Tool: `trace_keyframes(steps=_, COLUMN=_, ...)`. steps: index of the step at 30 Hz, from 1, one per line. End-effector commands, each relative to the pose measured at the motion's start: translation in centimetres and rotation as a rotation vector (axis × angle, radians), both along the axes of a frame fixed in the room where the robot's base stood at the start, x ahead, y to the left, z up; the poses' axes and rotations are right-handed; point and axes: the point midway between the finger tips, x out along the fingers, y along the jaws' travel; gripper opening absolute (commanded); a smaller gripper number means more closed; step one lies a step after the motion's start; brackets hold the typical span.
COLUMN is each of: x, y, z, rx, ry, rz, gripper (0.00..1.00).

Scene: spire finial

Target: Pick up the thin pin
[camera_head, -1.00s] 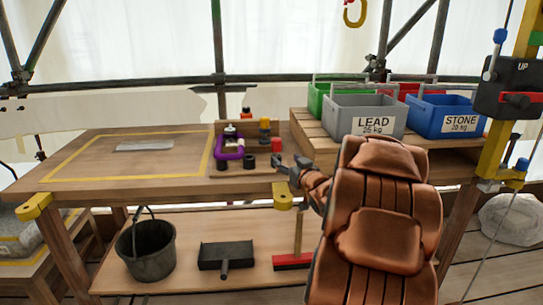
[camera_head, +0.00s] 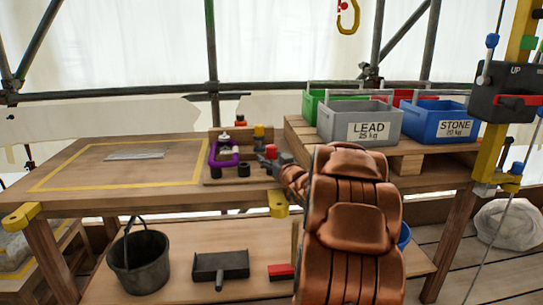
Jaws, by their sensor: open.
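I cannot make out a thin pin for certain; it may be among the small items on the wooden tray (camera_head: 215,181) or hidden by my arm. On that tray is a purple shackle-like loop (camera_head: 211,157), with two short black cylinders (camera_head: 243,170) in front of it. A yellow-topped dark item (camera_head: 259,137) stands behind. My gripper (camera_head: 268,164) is open at the right end of the tray, close to a small red cylinder (camera_head: 271,151). I cannot tell whether it touches anything. My padded arm covers the right part of the bench.
A grey LEAD crate (camera_head: 335,126) and a blue STONE crate (camera_head: 425,122) stand on a raised wooden platform at right. A flat grey plate (camera_head: 130,156) lies in the yellow-taped area. Below are a black bucket (camera_head: 138,262) and a dustpan (camera_head: 219,264).

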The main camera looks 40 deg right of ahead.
Motion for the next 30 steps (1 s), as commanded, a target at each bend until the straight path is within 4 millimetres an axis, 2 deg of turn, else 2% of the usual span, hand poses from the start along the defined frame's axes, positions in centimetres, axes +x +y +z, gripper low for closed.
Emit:
trace_keyframes(steps=6, x=0.09, y=-0.02, z=0.03, rx=0.0, ry=0.001, rz=0.0, gripper=0.64)
trace_keyframes(steps=24, x=0.07, y=0.01, z=0.0, rx=0.0, ry=0.001, rz=0.0, gripper=0.01)
trace_keyframes(steps=30, x=0.07, y=0.01, z=0.0, rx=0.001, ry=0.002, rz=0.0, gripper=0.0)
